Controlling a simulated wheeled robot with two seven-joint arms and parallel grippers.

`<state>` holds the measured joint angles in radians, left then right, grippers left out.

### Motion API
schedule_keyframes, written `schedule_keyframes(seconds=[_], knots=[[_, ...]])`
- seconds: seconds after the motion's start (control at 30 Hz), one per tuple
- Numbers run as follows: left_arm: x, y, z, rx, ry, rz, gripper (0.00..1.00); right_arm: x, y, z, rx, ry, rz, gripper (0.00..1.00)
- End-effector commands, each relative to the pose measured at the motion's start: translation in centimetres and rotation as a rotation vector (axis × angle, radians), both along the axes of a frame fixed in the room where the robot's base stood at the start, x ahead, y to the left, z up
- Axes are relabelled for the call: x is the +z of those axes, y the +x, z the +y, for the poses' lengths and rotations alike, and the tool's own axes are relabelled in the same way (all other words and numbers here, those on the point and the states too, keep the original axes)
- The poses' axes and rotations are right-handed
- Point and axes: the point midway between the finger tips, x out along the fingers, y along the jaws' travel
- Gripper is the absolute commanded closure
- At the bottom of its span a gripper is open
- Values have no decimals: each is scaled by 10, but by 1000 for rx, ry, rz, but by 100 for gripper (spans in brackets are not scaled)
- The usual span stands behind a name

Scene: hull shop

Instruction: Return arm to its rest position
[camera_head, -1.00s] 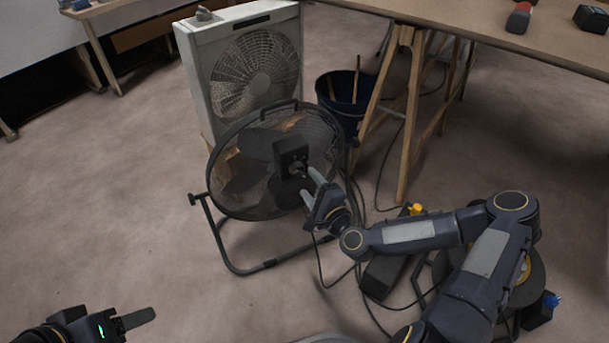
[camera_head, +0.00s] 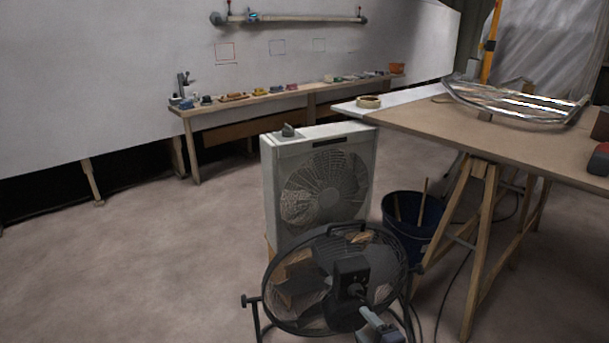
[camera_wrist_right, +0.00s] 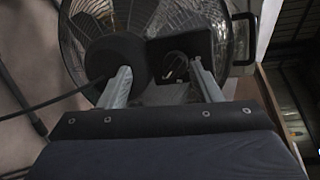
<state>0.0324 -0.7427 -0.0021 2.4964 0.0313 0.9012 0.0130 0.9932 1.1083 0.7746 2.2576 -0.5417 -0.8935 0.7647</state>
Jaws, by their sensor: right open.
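My right gripper (camera_head: 373,319) shows at the bottom edge of the head view, in front of the black floor fan (camera_head: 346,232). The fan's dark control box (camera_wrist_right: 203,44) with a round knob (camera_wrist_right: 175,67) lies between and beyond the fingertips. I cannot tell whether the fingers touch it. My left gripper is out of view.
A white box fan (camera_head: 270,190) stands behind the floor fan. A dark blue bucket (camera_head: 408,240) and a trestle table (camera_head: 440,122) are to the right. A long bench (camera_head: 260,103) runs along the back wall. The floor at left is clear.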

Motion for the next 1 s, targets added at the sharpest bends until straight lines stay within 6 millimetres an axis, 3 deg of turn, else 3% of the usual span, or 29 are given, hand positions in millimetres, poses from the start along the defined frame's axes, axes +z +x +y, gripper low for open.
schedule_keyframes(seconds=[0.17, 0.37, 0.5, 0.63, 0.8, 1.0], knots=[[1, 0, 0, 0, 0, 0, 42, 0, -26, 11, 263, -410, 99, 42], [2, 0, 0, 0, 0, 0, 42, 19, -63, -13, 454, -806, 225, 42], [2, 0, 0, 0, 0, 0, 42, 50, -94, -35, 524, -1006, 303, 42], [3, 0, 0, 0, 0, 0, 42, 86, -130, -51, 564, -1123, 356, 42], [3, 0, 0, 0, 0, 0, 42, 123, -179, -55, 611, -1172, 374, 42], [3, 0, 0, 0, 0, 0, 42, 146, -224, -49, 668, -1161, 336, 42]])
